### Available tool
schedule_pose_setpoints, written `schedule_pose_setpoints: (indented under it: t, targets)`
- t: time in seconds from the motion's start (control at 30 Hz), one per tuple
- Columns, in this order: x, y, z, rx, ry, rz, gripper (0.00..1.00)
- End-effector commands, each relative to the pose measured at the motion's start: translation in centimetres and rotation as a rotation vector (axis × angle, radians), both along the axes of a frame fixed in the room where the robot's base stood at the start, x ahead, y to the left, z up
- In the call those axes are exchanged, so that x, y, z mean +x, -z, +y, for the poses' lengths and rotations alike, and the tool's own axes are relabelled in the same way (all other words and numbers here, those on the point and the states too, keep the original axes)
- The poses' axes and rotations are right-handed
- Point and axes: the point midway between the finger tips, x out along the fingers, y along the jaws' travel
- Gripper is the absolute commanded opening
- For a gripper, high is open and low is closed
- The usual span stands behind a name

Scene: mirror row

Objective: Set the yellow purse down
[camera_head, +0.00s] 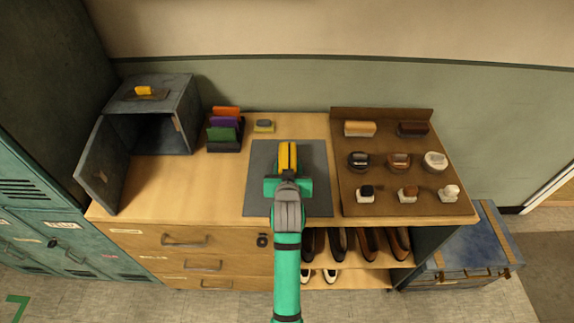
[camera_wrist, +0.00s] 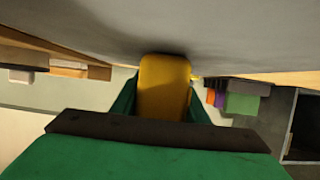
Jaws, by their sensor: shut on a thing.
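The yellow purse (camera_head: 288,152) is a small, narrow yellow piece over the grey mat (camera_head: 318,190) on the wooden counter. My gripper (camera_head: 288,178) is shut on it, with the green jaws at its near end. In the wrist view the purse (camera_wrist: 164,85) stands between the green fingers (camera_wrist: 160,105), and its far end meets or nearly meets the grey surface. I cannot tell whether it touches the mat. The jaws hide part of the purse.
An open grey box (camera_head: 190,110) stands at the left. A rack of coloured purses (camera_head: 224,134) and a small yellow-and-grey item (camera_head: 264,126) are behind. A brown board (camera_head: 376,185) with brushes and tins is at the right. Bare counter (camera_head: 190,190) lies left of the mat.

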Motion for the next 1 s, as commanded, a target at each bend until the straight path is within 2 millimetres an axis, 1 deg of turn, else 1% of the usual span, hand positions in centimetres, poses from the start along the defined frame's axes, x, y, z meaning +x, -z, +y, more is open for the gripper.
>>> schedule_pose_setpoints:
  t: [0.03,0.07,0.1,0.37,0.5,0.57,0.67,0.9,1.0]
  targets:
    - [0.0,0.2,-0.1,0.001,0.001,0.002,0.43]
    - [0.0,0.1,-0.1,0.0,0.002,0.001,0.5]
    - [0.0,0.1,-0.1,0.0,0.001,0.001,0.59]
    - [0.0,0.1,0.3,0.001,-0.004,0.001,0.59]
    - [-0.3,-0.3,0.4,0.0,-0.005,0.0,0.59]
    - [-0.9,-0.5,0.4,0.0,-0.005,0.001,0.59]
    - [-2.3,-1.1,0.4,0.0,-0.005,-0.001,0.59]
    - [-6.8,-3.0,0.2,0.0,-0.003,0.0,0.59]
    - [-8.5,-3.7,0.2,0.0,-0.003,0.0,0.59]
